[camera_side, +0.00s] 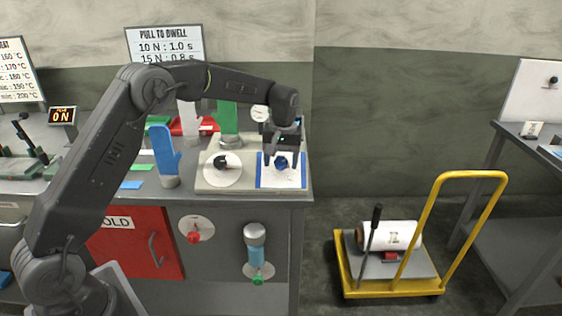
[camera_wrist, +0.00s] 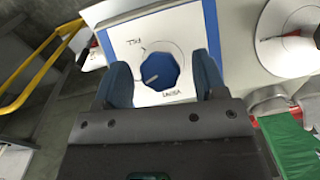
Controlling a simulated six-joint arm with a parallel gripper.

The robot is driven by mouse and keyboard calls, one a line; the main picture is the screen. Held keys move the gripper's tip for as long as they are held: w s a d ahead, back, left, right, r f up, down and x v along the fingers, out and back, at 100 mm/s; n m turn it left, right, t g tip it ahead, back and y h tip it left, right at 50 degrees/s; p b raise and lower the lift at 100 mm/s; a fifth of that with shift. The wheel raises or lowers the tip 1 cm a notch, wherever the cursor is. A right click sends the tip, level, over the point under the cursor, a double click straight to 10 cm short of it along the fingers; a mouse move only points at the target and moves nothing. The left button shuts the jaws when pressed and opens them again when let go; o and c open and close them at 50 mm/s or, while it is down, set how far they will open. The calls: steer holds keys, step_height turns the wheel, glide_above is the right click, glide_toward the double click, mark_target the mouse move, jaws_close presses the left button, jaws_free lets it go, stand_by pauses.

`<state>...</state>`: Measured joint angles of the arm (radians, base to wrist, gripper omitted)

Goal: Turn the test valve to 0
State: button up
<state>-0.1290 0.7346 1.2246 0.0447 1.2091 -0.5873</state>
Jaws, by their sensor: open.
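A blue faceted knob (camera_wrist: 161,70) sits on a white plate (camera_wrist: 118,36) with blue side strips. A pale mark on the knob points to the lower left in the wrist view. Small lettering and a thin arc surround it; I cannot read the lettering surely. In the side view the knob (camera_side: 281,163) is partly behind my gripper (camera_side: 277,155), at the bench's right end. My gripper is open, and its dark blue fingers (camera_wrist: 163,62) show on both sides of the knob in the wrist view, with gaps. I cannot tell how deep the fingertips reach.
A white dial with a black knob (camera_side: 222,165) is left of the plate. Blue (camera_side: 165,155) and green (camera_side: 228,118) glove shapes stand nearby. A red valve (camera_side: 193,237) and green valve (camera_side: 258,280) are on the bench front. A yellow trolley (camera_side: 390,290) stands right.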

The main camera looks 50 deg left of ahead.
steer(key=shift+f, duration=0.35)
steer(key=shift+c, duration=0.5)
steer(key=c, duration=0.8)
steer(key=shift+n, duration=0.4)
steer(key=shift+s+r+n+t+h, duration=0.1)
steer(key=shift+n+t+h, duration=0.55)
steer(key=shift+n, duration=0.55)
steer(key=n+t, duration=0.1)
steer(key=n, duration=0.2)
steer(key=shift+a+t+h, duration=0.1)
steer(key=shift+t+h, duration=0.25)
steer(key=n+t, duration=0.1)
steer(key=n, duration=0.2)
steer(key=n+t, duration=0.2)
steer(key=n, duration=0.1)
